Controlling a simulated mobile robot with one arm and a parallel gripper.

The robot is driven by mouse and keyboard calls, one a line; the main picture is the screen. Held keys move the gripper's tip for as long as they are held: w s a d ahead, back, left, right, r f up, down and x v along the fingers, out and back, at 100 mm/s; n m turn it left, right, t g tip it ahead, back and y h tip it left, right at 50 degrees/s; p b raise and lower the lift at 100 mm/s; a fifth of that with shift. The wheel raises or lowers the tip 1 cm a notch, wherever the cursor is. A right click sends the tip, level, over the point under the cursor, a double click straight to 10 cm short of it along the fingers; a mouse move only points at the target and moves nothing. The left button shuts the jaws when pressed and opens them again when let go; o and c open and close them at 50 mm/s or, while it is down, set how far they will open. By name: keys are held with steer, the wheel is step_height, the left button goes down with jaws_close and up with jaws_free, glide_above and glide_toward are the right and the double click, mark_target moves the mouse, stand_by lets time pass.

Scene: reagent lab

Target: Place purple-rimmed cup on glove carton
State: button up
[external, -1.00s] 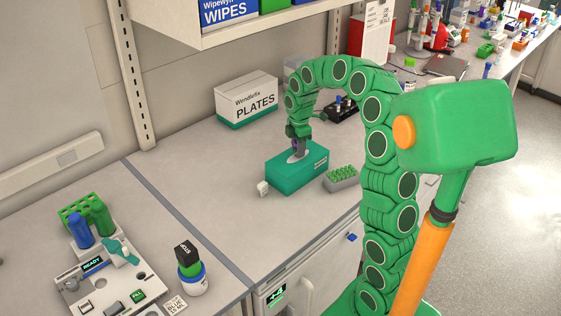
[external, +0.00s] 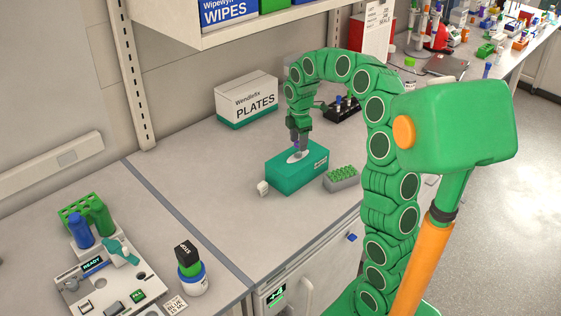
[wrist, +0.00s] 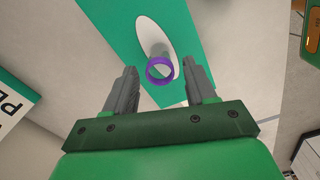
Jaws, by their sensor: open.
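The purple-rimmed cup (wrist: 149,73) is on top of the teal glove carton (wrist: 110,25), at its white oval opening. In the wrist view I look down into its round purple rim; the lower body is pale and hard to make out. In the external view a bit of purple shows just under my gripper (external: 299,146), above the carton (external: 290,176). My gripper also shows in the wrist view (wrist: 160,72), with its two grey fingers spread apart on either side of the rim and a gap on each side.
A plates box (external: 247,100) and a dark rack (external: 341,110) stand behind.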

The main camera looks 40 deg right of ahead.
mark_target(298, 156)
step_height(298, 156, up, 8)
steer(key=shift+r, duration=0.2)
steer(key=s+a+m, duration=0.6)
steer(key=s+a, duration=0.9)
steer(key=s, duration=0.1)
steer(key=s+a+f+m, duration=0.1)
steer(key=s+f+m, duration=0.1)
steer(key=s, duration=0.5)
steer(key=s+a+f+m+g, duration=0.1)
steer(key=s+a+f+m, duration=0.1)
steer(key=s, duration=0.5)
steer(key=s+a+f+m, duration=0.2)
steer(key=s+m, duration=0.2)
steer(key=s, duration=0.3)
steer(key=shift+f+g, duration=0.2)
steer(key=shift+g, duration=0.2)
